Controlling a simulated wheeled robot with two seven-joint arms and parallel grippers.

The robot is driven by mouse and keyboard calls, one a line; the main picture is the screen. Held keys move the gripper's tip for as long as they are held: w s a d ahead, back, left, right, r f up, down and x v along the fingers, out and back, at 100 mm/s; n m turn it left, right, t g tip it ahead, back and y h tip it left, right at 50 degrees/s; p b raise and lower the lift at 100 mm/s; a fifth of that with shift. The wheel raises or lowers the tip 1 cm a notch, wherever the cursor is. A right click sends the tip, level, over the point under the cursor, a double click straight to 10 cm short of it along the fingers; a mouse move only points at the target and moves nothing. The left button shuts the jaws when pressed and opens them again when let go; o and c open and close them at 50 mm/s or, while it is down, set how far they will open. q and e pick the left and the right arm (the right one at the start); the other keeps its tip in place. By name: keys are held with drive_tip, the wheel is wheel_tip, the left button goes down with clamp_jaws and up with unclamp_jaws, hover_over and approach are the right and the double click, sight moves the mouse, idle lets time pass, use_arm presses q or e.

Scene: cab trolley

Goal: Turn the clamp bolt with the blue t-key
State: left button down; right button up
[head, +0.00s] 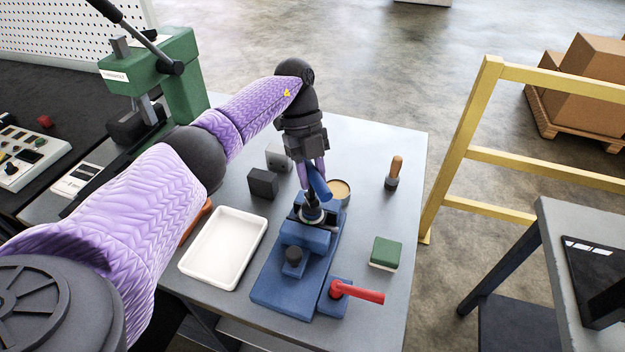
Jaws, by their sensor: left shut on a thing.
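My left gripper (313,172) points down over the blue clamp fixture (268,285) on the grey trolley top. It is shut on the blue t-key (319,186), whose handle shows between and beside the fingers. The key's dark shaft runs down to a round collar (312,213) at the back part of the fixture. The clamp bolt itself is hidden under the key and collar, so I cannot tell how the key sits on it. My right gripper is not in view.
A white tray (188,262) lies left of the fixture. A red-handled clamp (355,292), a green-and-white block (385,253) and a wooden-handled tool (394,174) stand to the right. Dark blocks (263,183) stand behind left. A yellow rail (462,150) stands beyond the right edge.

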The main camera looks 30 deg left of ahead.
use_arm(q)
drive_tip(key=shift+f+b, duration=0.1)
drive_tip(key=shift+b, duration=0.2)
drive_tip(key=shift+f+m+g+y+b, duration=0.15)
drive_tip(key=shift+m+g+y+b, duration=0.2)
drive_tip(key=shift+m+b, duration=0.75)
drive_tip(key=shift+m+g+y+b, duration=0.25)
drive_tip(key=shift+m+b, duration=0.15)
drive_tip(key=shift+m, duration=0.5)
drive_tip(key=shift+r+m, duration=0.3)
drive_tip(key=shift+m, duration=0.3)
